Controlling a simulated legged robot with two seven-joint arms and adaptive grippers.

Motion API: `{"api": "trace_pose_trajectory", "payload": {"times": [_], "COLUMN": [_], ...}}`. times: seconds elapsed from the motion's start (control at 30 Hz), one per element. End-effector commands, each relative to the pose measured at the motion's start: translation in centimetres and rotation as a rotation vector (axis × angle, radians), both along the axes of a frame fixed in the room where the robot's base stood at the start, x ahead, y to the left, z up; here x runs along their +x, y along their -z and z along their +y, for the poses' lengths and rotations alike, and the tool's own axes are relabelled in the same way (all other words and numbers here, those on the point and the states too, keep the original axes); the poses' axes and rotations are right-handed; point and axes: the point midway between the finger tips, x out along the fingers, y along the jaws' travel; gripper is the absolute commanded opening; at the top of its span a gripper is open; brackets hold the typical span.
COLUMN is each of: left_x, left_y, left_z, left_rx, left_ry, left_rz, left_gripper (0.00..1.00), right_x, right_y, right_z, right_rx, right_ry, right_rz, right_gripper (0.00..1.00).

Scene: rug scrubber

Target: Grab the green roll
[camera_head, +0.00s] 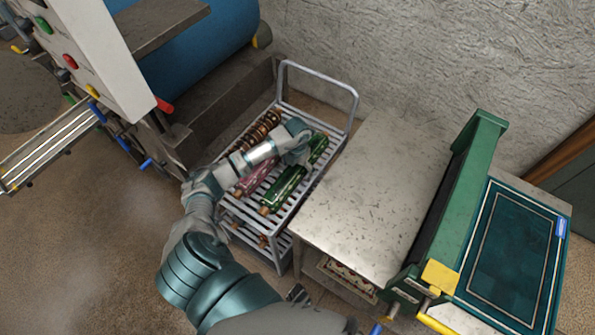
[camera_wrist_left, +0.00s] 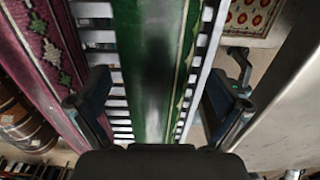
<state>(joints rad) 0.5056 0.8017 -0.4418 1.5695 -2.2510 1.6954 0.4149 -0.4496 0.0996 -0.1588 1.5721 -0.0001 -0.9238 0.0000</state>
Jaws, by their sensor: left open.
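The green roll (camera_head: 285,188) lies on the top rack of a grey cart, and the middle of it is partly hidden by my left gripper (camera_head: 299,152). In the left wrist view, the green roll (camera_wrist_left: 152,40) runs between the two spread fingers of my left gripper (camera_wrist_left: 163,90). The fingers are open, one on each side of the roll, with gaps showing between them and it. I cannot tell how far above the roll they are. My right gripper is not clearly in view.
The slatted cart (camera_head: 348,112) also bears a pink patterned roll (camera_head: 252,181) and a brown roll (camera_head: 262,128) left of the green one. A metal table (camera_head: 365,205) stands close on the right, beside a green machine (camera_head: 468,160). A large machine (camera_head: 95,50) stands left.

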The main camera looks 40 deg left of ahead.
Motion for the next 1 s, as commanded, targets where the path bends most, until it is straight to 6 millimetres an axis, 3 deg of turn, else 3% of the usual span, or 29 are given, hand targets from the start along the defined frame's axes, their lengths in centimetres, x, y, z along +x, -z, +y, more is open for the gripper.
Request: {"api": "trace_pose_trajectory", "payload": {"times": [0.1, 0.3, 0.37, 0.7, 1.0], "left_x": [-0.1, -0.1, -0.1, -0.1, 0.0], "left_y": [1.7, 1.7, 1.7, 1.7, 1.1], "left_z": [0.2, 0.2, 0.2, 0.0, 0.2], "left_rx": [-0.001, 0.000, 0.000, 0.002, 0.000], "left_ry": [-0.001, 0.000, 0.000, 0.001, 0.001], "left_rz": [0.003, 0.000, 0.000, 0.002, -0.003], "left_gripper": [1.00, 1.00, 0.88, 0.03, 0.01], "right_x": [0.2, 0.7, 0.7, 0.9, 1.2], "right_y": [-0.4, -0.9, -0.8, -0.7, -0.8], "right_z": [-0.1, 0.0, 0.0, 0.0, 0.0], "right_rx": [0.000, 0.000, 0.000, 0.001, 0.001], "right_ry": [0.000, 0.000, 0.000, 0.000, 0.000], "right_rz": [-0.004, -0.013, -0.013, -0.015, -0.021], "right_gripper": [0.40, 0.40, 0.40, 0.40, 0.40]}}
